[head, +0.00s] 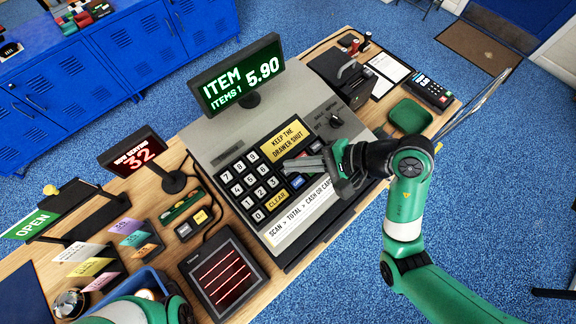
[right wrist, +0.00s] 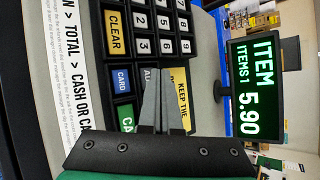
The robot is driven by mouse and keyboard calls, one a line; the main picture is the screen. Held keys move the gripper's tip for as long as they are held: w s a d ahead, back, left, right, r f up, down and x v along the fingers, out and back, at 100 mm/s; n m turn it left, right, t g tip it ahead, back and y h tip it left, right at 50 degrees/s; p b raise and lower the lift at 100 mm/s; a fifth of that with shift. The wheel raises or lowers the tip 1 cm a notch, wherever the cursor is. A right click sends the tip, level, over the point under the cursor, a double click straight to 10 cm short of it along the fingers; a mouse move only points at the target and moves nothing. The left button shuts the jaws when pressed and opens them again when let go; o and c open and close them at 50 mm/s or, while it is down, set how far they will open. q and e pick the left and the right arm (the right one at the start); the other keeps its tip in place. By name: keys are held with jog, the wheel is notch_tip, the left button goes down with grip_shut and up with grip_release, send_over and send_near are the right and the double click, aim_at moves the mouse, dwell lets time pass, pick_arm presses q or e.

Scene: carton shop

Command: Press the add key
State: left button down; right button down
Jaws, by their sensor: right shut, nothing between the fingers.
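The cash register (head: 225,135) stands on the wooden counter with a sloped keypad of number keys (head: 250,180). My right gripper (head: 290,165) is shut and empty, its tips over the right side of the keypad. In the right wrist view its fingers (right wrist: 158,88) cover most of a dark key (right wrist: 147,75) whose lettering starts with A; the rest of the word is hidden. Whether the tips touch this key I cannot tell. The blue CARD key (right wrist: 122,79) and yellow CLEAR key (right wrist: 116,32) are beside it. My left gripper is out of view.
The register's display (head: 238,75) reads ITEM 5.90, ITEMS 1. A smaller red-lit display (head: 132,151) reads 32. A scanner (head: 222,272) lies in front at the left. A card terminal (head: 428,91) and green tray (head: 410,116) are at the right.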

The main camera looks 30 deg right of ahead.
jog(key=shift+s+d+r+p, duration=0.1)
jog(key=shift+s+r+p, duration=0.1)
jog(key=shift+r+p, duration=0.6)
jog(key=shift+s+r+p, duration=0.15)
jog(key=shift+r+p, duration=0.5)
jog(key=shift+r, duration=0.2)
jog(key=shift+s+d+r+p, duration=0.1)
jog(key=shift+s+r+p, duration=0.1)
jog(key=shift+r+p, duration=0.6)
jog(key=shift+a, duration=0.1)
